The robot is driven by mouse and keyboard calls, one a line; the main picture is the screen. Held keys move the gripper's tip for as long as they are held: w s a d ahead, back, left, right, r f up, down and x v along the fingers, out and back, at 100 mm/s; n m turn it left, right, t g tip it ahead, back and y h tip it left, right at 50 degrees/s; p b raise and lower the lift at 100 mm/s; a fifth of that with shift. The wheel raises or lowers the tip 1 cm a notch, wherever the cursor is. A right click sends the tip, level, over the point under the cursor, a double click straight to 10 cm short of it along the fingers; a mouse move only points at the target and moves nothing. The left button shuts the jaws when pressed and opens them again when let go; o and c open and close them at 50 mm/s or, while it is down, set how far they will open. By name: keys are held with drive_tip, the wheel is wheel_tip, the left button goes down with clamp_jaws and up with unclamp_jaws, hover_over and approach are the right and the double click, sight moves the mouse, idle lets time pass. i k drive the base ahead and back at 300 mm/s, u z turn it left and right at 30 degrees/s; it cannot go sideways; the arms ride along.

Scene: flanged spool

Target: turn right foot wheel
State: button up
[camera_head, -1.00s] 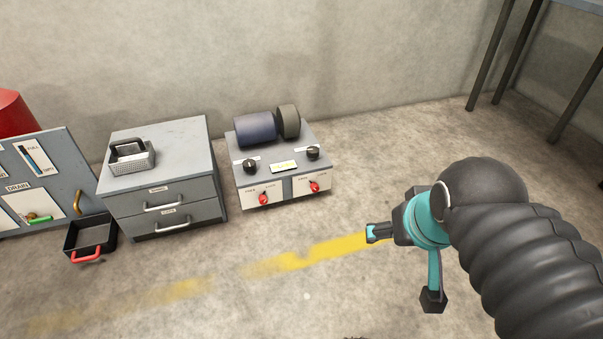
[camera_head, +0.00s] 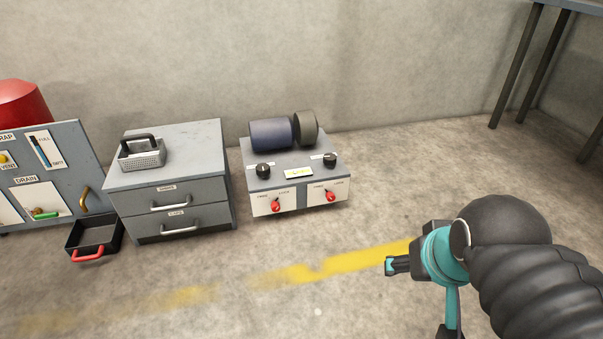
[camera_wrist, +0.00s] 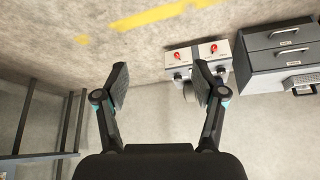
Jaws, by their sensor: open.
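A grey box with a white front stands on the floor near the wall in the head view. Two red knobs are on its front: the right red knob (camera_head: 330,196) and the left red knob (camera_head: 275,205). Two black knobs are on top, the right one (camera_head: 330,159) and the left one (camera_head: 263,170). A dark blue roller (camera_head: 271,134) and a dark grey wheel (camera_head: 306,127) lie behind them. The small labels are unreadable. My gripper (camera_head: 392,265) is open and empty, in front and to the right of the box, touching nothing. The wrist view shows its spread fingers (camera_wrist: 160,78) with the box beyond.
A grey two-drawer cabinet (camera_head: 135,197) with a metal basket (camera_head: 142,156) on top stands left of the box. Farther left are a drain panel (camera_head: 60,165) and a black tray (camera_head: 92,233). A table (camera_head: 565,8) is at the right. The floor before the box is clear.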

sight(329, 160)
drive_tip(key=u, duration=0.55)
drive_tip(key=i, duration=1.15)
drive_tip(key=z, duration=0.55)
